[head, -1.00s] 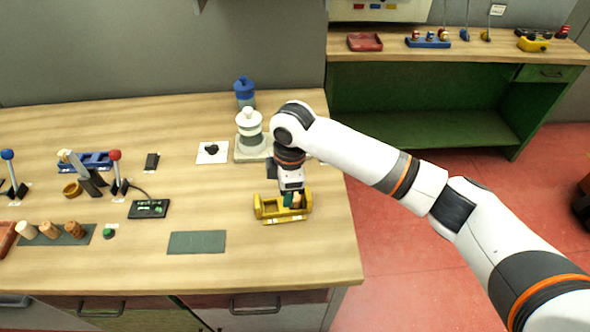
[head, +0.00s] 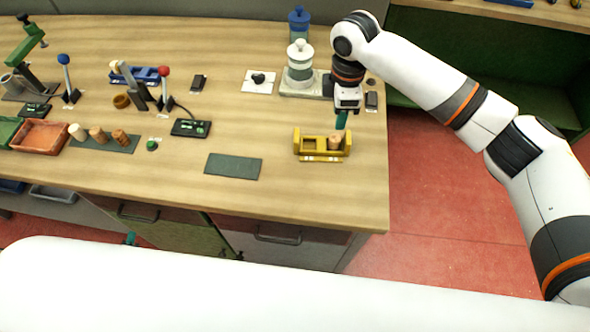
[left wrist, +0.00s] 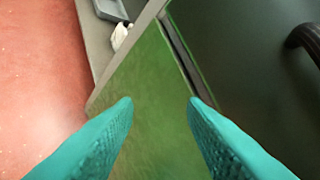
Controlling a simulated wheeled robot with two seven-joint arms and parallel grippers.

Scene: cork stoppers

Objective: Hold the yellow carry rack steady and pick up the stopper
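The yellow carry rack (head: 309,146) stands near the right front of the workbench. One light brown cork stopper (head: 334,141) sits at its right part. My right gripper (head: 341,120) points down just above the rack, its teal fingers over the stopper. They overlap in this view, so I cannot tell their gap. My left gripper shows only as a small teal tip (head: 131,239) in front of the cabinet, beyond my white arm. In the left wrist view its two teal fingers (left wrist: 160,103) are apart with nothing between them, facing a green cabinet surface.
Three more stoppers (head: 98,134) stand on a dark mat at the left, next to a reddish tray (head: 42,135). A bare dark mat (head: 233,167) lies left of the rack. A white and grey device (head: 300,70) stands behind it. The bench's front edge is close.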

